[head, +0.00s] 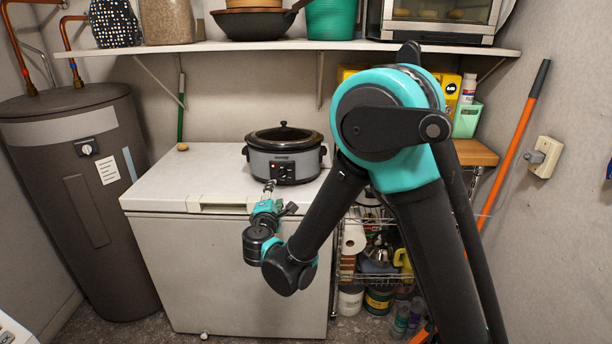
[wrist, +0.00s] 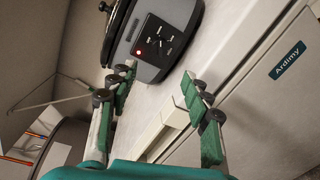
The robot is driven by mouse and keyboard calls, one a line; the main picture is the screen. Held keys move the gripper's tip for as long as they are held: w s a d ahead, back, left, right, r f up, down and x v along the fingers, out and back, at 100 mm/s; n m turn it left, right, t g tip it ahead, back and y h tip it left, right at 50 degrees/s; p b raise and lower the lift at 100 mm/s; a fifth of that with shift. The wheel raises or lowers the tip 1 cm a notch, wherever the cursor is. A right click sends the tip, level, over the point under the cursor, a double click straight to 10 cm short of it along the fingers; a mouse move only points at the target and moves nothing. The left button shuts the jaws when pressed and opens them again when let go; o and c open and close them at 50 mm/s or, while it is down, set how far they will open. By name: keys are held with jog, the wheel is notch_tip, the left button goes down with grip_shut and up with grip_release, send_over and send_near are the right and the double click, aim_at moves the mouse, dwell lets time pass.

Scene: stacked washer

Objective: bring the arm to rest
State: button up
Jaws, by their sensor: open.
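My gripper (head: 270,186) is open, in front of the grey slow cooker (head: 284,163) with a black lid. In the wrist view the two green-padded fingers stand apart with nothing between them, and my gripper (wrist: 158,82) points toward the cooker front (wrist: 160,40). A red light glows on its control panel beside a knob. The cooker stands upright on the white chest freezer (head: 165,183). The fingertips look close to the cooker; I cannot tell the exact gap. In the head view my gripper's fingers are small and partly hidden by the wrist.
A brown water heater (head: 75,240) stands left. A shelf (head: 220,46) with pots and a toaster oven (head: 440,18) runs above. A wire rack (head: 348,268) with bottles and an orange-handled tool (head: 520,130) are right.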

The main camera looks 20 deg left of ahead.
jog(key=w+d+f+m+g+h, duration=0.15)
jog(key=d+m, duration=0.25)
jog(key=d, duration=0.7)
jog(key=w+d+f+m+g+h, duration=0.1)
jog(key=w+d+m+g+h, duration=0.15)
jog(key=d, duration=0.75)
jog(key=w+d+f+m+g+h, duration=0.15)
jog(key=d+m, duration=0.35)
jog(key=d, duration=0.6)
jog(key=s+d+f+m+g, duration=0.2)
jog(key=s+d+m, duration=0.1)
jog(key=s+d, duration=0.3)
jog(key=s+d+f+m+g, duration=0.2)
jog(key=s+d+m+g, duration=0.15)
jog(key=d, duration=0.45)
jog(key=s+d+f+m+y, duration=0.1)
jog(key=s+f+m, duration=0.1)
jog(key=s, duration=0.4)
jog(key=s+d+f+m+g+y, duration=0.1)
jog(key=s+d+f+m, duration=0.1)
jog(key=s, duration=0.4)
jog(key=shift+d+m+g, duration=0.15)
jog(key=shift+m+g, duration=0.15)
jog(key=shift+m, duration=0.6)
